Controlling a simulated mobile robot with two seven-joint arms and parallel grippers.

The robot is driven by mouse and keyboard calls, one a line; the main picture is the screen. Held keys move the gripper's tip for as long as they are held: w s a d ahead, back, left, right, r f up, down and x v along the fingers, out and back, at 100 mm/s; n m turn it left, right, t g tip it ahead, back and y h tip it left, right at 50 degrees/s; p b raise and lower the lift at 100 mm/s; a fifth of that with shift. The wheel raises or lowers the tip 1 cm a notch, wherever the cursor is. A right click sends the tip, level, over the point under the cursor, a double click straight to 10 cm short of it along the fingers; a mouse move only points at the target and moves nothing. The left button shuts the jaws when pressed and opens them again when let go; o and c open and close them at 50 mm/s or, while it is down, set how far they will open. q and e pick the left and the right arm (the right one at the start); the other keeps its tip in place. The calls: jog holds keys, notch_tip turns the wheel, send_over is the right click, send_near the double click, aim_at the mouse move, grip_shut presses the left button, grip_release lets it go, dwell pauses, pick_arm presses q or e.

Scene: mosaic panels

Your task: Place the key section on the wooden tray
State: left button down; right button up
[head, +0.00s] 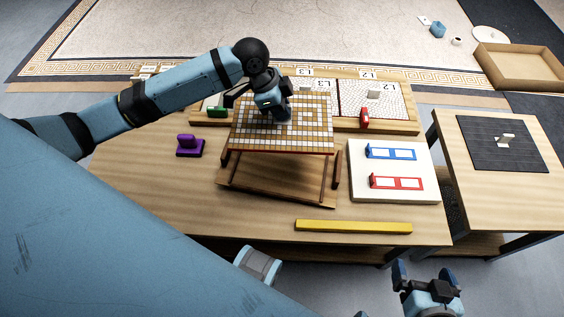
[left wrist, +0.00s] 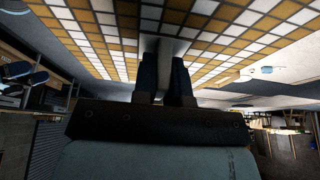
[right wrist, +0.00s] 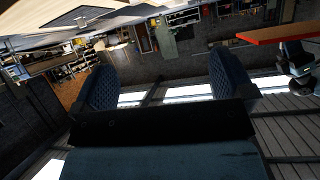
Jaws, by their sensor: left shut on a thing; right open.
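The key section (head: 310,128) is a square panel of white and brown tiles with a key pattern. My left gripper (head: 277,112) is shut on the grip on its top face; the tiles and the grey grip (left wrist: 165,43) also show in the left wrist view. The panel is over a brown wooden rack with rails (head: 280,180); I cannot tell whether they touch. The long wooden tray (head: 392,127) lies behind, partly hidden by the panel, with sections and labels on it. My right gripper (head: 422,277) is open and empty off the table's front right; its fingers show in the right wrist view (right wrist: 158,85).
A purple block with a grip (head: 190,149) stands left of the rack. A white board (head: 390,195) with blue and red frames lies to the right. A yellow bar (head: 353,227) lies at the front edge. A side table (head: 500,190) holds a dark mat (head: 490,155).

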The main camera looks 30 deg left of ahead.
pick_arm(q)
jog(key=shift+w+a+f+m+g+b, duration=0.25)
jog(key=shift+w+f+m+b, duration=0.2)
jog(key=shift+f+m+b, duration=0.5)
notch_tip(320, 180, down, 3)
jog(key=shift+b, duration=0.7)
jog(key=b, duration=0.3)
send_over(287, 163)
jog(key=a, duration=0.2)
jog(key=f, duration=1.1)
jog(key=shift+s+d+f, duration=0.1)
jog(key=shift+s+d, duration=0.15)
jog(key=shift+f, duration=0.5)
notch_tip(287, 163, down, 4)
jog(key=shift+r+b, duration=0.1)
jog(key=shift+b, duration=0.85)
jog(key=shift+f, duration=0.25)
jog(key=c, duration=1.2)
grip_release()
jog(key=shift+o, duration=0.2)
pick_arm(e)
jog(key=w+a+r+t+y, duration=0.2)
jog(key=a+r+t+y, duration=0.1)
jog(key=r, duration=0.4)
jog(key=shift+w+a+t+y, duration=0.3)
jog(key=shift+a+t, duration=0.45)
jog(key=shift+t, duration=0.05)
